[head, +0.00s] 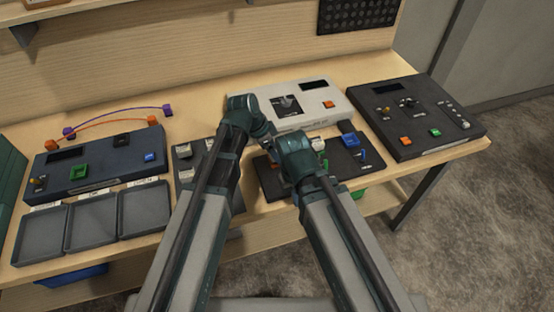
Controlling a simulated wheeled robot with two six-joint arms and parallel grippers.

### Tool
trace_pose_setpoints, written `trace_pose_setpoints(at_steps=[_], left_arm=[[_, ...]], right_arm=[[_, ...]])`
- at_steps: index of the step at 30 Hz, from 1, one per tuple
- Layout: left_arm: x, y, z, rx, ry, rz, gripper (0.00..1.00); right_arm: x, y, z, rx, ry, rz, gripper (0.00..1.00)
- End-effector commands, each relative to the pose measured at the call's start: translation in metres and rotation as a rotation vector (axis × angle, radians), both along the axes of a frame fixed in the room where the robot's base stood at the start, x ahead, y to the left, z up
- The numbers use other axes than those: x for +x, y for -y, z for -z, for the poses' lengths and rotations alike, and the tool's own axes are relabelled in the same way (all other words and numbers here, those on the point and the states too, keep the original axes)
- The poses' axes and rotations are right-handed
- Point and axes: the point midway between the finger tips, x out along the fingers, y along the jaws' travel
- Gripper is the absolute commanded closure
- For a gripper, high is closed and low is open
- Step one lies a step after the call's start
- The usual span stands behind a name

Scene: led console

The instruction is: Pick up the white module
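A small white block (318,144) sits on the dark panel at front centre, right beside my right gripper. Another small pale block (184,151) is on the grey panel to the left. I cannot tell for certain which one is the white module. My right gripper (303,168) is over the dark panel (374,161); its fingertips are mostly hidden by its own wrist. My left gripper (264,132) is near the front edge of the white console (335,104); its fingers are hard to make out. I cannot see anything held in either.
A blue-grey console (105,163) with orange and purple cables stands left, behind three empty grey trays (92,222). A black console (412,115) with buttons is at the right. The dark panel also bears a blue block (348,140). Bare wood (205,105) shows behind the left console.

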Motion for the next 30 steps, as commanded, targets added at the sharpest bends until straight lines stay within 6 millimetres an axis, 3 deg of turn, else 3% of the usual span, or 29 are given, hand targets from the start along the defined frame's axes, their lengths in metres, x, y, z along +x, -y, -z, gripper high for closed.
trace_pose_setpoints(at_steps=[4,18,30], left_arm=[[-0.0001,-0.0002,-0.0014,0.000,0.000,0.000,0.17],[0.0000,-0.0004,-0.0014,0.000,0.000,0.000,1.00],[0.0000,-0.0003,-0.0059,0.000,0.000,0.000,1.00]], right_arm=[[0.0000,0.0000,-0.0014,0.000,0.000,0.000,1.00],[0.0000,0.0000,-0.0014,0.000,0.000,0.000,1.00],[-0.0001,0.0000,-0.0059,0.000,0.000,0.000,1.00]])
